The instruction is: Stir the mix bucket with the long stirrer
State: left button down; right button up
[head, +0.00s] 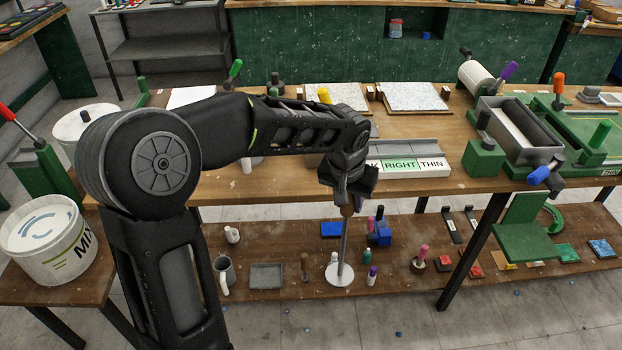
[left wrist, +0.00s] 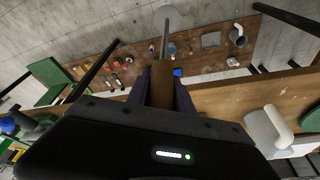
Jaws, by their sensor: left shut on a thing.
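The long stirrer (head: 341,252) has a wooden handle, a thin metal rod and a pale round disc at its lower end. My left gripper (head: 347,198) is shut on its handle and holds it upright, disc down, in front of the table edge. In the left wrist view the handle (left wrist: 163,85) sits between the two dark fingers (left wrist: 162,98), with the rod and disc beyond. The white mix bucket (head: 48,240), lettered MIX, stands on a low wooden surface at the far left, well apart from the stirrer. My right gripper is not in view.
The lower shelf (head: 420,228) holds bottles, a mug (head: 224,275) and a grey tray (head: 266,276). A red-handled tool (head: 12,117) stands behind the bucket.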

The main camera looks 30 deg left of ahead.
pick_arm(q)
jog(key=d+m, duration=0.1)
jog(key=d, duration=0.6)
jog(key=shift+w+d+r+m+h, duration=0.2)
jog(key=shift+r+m+h, duration=0.1)
jog(key=shift+m, duration=0.1)
jog(key=shift+a+f, duration=0.1)
